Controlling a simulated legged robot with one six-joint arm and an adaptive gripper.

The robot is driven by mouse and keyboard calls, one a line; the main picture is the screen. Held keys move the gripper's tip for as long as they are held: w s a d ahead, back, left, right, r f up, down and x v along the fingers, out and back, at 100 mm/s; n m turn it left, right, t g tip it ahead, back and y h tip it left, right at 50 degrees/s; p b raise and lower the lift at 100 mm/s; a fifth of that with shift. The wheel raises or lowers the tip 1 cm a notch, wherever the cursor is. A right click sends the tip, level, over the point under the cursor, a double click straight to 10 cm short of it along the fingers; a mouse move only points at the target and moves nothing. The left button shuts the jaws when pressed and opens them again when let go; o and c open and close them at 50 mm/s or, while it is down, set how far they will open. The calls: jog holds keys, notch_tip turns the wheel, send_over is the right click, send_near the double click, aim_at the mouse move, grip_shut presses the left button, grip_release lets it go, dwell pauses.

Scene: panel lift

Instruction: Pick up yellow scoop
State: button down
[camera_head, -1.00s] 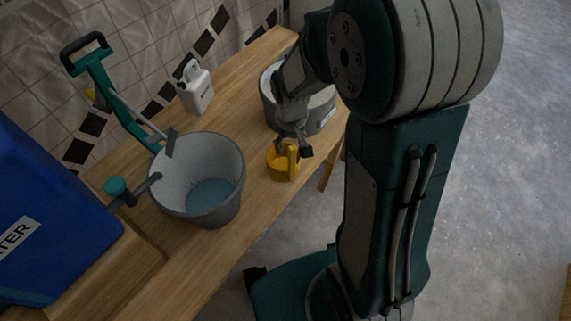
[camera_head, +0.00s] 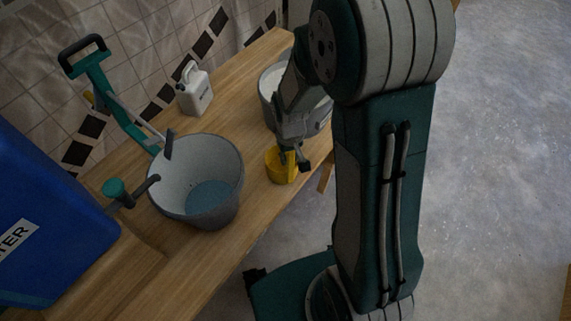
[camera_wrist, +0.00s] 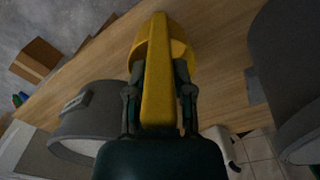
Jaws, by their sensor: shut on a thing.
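The yellow scoop (camera_head: 280,168) is near the front edge of the wooden table, to the right of the grey bucket with water in the head view. In the wrist view the scoop (camera_wrist: 158,50) has its handle running between my two fingers, with its round cup beyond them. My gripper (camera_head: 294,160) reaches down to it from above and is shut on the handle, one finger on each side. I cannot tell whether the scoop touches the table. The fingers hide part of its rim in the head view.
The grey bucket (camera_head: 228,206) holds bluish water. Another grey bucket (camera_head: 268,97) stands behind my gripper. A white jug (camera_head: 195,92), a teal pump (camera_head: 112,98) and a blue water tank (camera_head: 45,215) stand along the table (camera_head: 240,95). Open floor lies to the right.

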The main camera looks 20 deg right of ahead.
jog(key=shift+r, duration=0.3)
jog(key=s+a+r, duration=0.3)
jog(key=s+r, duration=0.9)
jog(key=s, duration=0.1)
jog(key=shift+s+r, duration=0.2)
jog(key=shift+s, duration=0.2)
jog(key=shift+w, duration=0.1)
